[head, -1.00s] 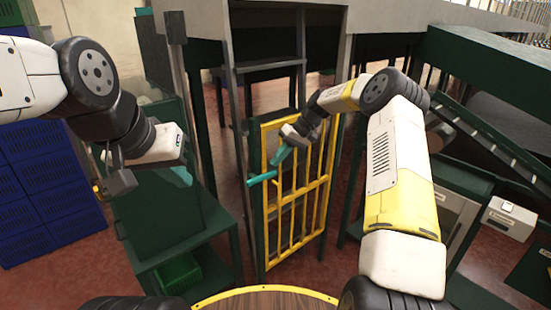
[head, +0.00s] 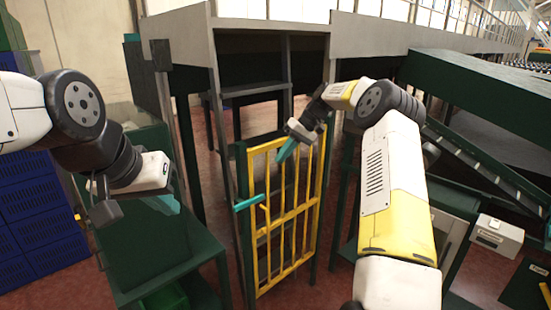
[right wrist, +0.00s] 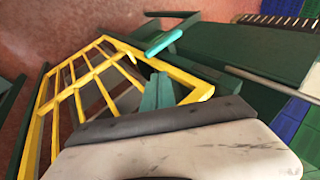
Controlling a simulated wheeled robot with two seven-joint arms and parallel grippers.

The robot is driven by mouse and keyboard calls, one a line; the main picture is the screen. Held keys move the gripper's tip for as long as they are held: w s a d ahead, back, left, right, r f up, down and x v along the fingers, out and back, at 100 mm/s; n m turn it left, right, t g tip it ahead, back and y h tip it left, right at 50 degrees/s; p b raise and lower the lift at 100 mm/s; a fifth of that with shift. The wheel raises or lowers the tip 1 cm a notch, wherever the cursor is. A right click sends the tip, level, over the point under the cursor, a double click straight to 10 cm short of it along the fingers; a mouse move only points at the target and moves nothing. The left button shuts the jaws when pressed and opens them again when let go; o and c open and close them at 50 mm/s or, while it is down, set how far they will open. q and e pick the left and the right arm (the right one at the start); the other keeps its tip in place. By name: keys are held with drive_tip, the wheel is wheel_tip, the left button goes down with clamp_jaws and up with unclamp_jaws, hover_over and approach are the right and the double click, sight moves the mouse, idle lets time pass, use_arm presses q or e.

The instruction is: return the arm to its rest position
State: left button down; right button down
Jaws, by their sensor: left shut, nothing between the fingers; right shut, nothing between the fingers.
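My right arm reaches forward from the lower right in the head view. Its gripper (head: 287,148), with teal fingers, is shut and empty in front of the upper part of a yellow barred gate (head: 282,212). In the right wrist view the shut teal fingers (right wrist: 158,92) show against the gate (right wrist: 85,85), with no clear contact. My left gripper (head: 168,203) is at the left of the head view, shut and empty, its teal fingertips partly hidden behind its white body.
A teal bar (head: 249,203) sticks out at the gate's left side, and it also shows in the right wrist view (right wrist: 164,42). Blue crates (head: 38,205) stand at far left. A green bench (head: 180,255) is below my left gripper. A dark green conveyor frame (head: 480,85) stands at right.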

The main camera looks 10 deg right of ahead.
drive_tip(key=s+a+r+m+t+h, duration=0.1)
drive_tip(key=s+r+t+h, duration=0.1)
drive_tip(key=s+r, duration=0.65)
drive_tip(key=s+r+t+h, duration=0.15)
drive_tip(key=s+r, duration=0.35)
drive_tip(key=s, duration=0.6)
drive_tip(key=s+d+f+m+t, duration=0.1)
drive_tip(key=s, duration=0.9)
drive_tip(key=s+d+f+m+t+h, duration=0.1)
drive_tip(key=s+d+f+m+t, duration=0.1)
drive_tip(key=s, duration=0.8)
drive_tip(key=shift+s+d, duration=0.15)
drive_tip(key=shift+s, duration=0.05)
drive_tip(key=shift+h, duration=0.25)
